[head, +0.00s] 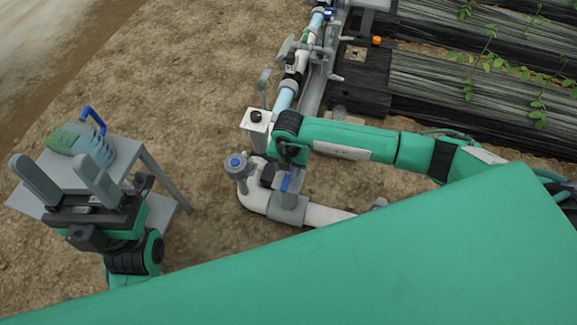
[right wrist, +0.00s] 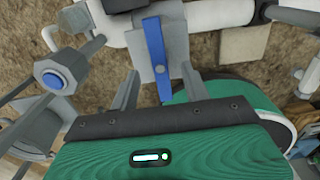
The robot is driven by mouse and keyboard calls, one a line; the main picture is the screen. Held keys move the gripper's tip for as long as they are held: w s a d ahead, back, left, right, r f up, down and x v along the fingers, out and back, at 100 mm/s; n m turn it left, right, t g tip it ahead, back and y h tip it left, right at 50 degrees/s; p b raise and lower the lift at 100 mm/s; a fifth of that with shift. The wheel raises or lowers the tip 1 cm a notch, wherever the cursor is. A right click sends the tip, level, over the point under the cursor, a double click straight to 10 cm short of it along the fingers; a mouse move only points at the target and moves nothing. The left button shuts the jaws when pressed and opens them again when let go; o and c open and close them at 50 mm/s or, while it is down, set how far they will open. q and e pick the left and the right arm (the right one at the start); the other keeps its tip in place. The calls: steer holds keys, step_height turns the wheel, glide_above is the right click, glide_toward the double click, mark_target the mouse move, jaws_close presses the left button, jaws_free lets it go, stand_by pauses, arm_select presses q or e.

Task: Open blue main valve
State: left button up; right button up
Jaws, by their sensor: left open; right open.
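The blue main valve's lever (head: 286,183) shows just below my right gripper (head: 290,163) in the head view, on a grey fitting of the white pipe. In the right wrist view the blue lever (right wrist: 155,50) lies between the two fingers of my right gripper (right wrist: 160,78). The fingers are open, one on each side of it, with visible gaps. I cannot tell how deep the lever is between them. My left gripper (head: 50,165) is open and empty at the far left, away from the valve, in front of a small table.
The grey table (head: 130,150) carries a greenish jug (head: 93,148) with a blue handle. A blue-capped grey fitting (head: 236,163) stands left of the valve; its cap (right wrist: 53,80) shows in the right wrist view. A white box (head: 256,124) and the pipe run (head: 286,96) stand beyond.

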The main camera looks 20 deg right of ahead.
mark_target(289, 174)
steer(key=shift+f+b, duration=1.3)
steer(key=shift+f, duration=1)
steer(key=shift+s, duration=0.1)
steer(key=shift+c, duration=0.2)
